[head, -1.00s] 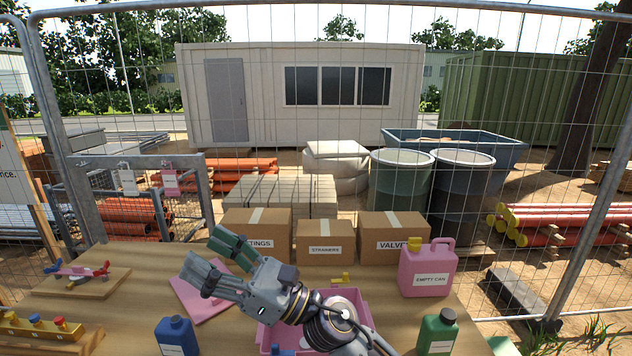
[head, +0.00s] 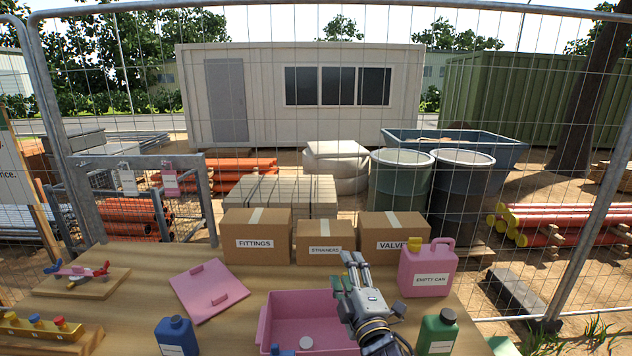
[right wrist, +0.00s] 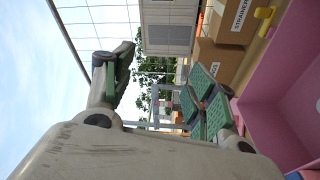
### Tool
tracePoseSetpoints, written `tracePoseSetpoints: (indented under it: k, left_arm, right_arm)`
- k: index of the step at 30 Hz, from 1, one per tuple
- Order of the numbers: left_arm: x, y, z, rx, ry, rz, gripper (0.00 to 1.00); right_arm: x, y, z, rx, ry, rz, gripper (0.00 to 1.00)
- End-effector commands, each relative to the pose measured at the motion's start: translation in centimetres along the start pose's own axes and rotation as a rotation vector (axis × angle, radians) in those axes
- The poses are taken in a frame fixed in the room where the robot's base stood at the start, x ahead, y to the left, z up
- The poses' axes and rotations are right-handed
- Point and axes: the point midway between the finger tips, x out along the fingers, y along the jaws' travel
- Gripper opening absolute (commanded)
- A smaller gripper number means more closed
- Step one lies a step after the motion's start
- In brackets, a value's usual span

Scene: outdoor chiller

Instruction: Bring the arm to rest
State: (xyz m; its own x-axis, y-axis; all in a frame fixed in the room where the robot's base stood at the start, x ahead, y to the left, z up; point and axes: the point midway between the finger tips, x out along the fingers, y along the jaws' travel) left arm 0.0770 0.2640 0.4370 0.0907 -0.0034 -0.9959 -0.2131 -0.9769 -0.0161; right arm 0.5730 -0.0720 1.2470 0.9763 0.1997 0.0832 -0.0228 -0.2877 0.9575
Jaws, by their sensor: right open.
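My right gripper (head: 350,268) is open and empty. It is above the right part of the pink tray (head: 264,328), pointing away toward the cardboard boxes, and its arm covers part of the tray. In the right wrist view its green-padded fingers (right wrist: 165,90) are spread wide with nothing between them, and the pink tray (right wrist: 262,85) shows at the right. My left gripper is not in view.
A pink lid (head: 208,300) lies left of the tray. A pink can (head: 425,272), a green bottle (head: 438,335) and a blue bottle (head: 176,338) stand around it. Boxes (head: 257,240) line the back before a mesh fence. Bare tabletop shows left of the lid.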

Motion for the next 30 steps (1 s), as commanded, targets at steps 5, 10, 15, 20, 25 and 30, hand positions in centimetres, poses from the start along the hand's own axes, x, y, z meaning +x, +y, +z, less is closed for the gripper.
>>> tracePoseSetpoints:
  k: [5,10,15,20,25,30]
  left_arm:
    - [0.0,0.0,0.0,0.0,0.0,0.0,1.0]
    - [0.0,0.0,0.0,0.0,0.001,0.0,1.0]
    - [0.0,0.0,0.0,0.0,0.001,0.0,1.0]
    - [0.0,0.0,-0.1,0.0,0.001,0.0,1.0]
    - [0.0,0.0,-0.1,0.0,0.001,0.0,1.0]
    - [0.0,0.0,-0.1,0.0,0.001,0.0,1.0]
  right_arm:
    - [-2.3,-4.4,4.9,0.212,-0.162,-0.16,0.57]
    - [-5.6,-8.7,8.9,0.404,-0.326,-0.304,0.57]
    - [-9.9,-12.8,12.1,0.586,-0.501,-0.438,0.57]
    - [-14.7,-16.2,14.3,0.743,-0.677,-0.553,0.57]
    - [-19.9,-18.9,15.7,0.879,-0.852,-0.657,0.57]
    - [-23.5,-20.4,16.2,0.96,-0.974,-0.721,0.57]
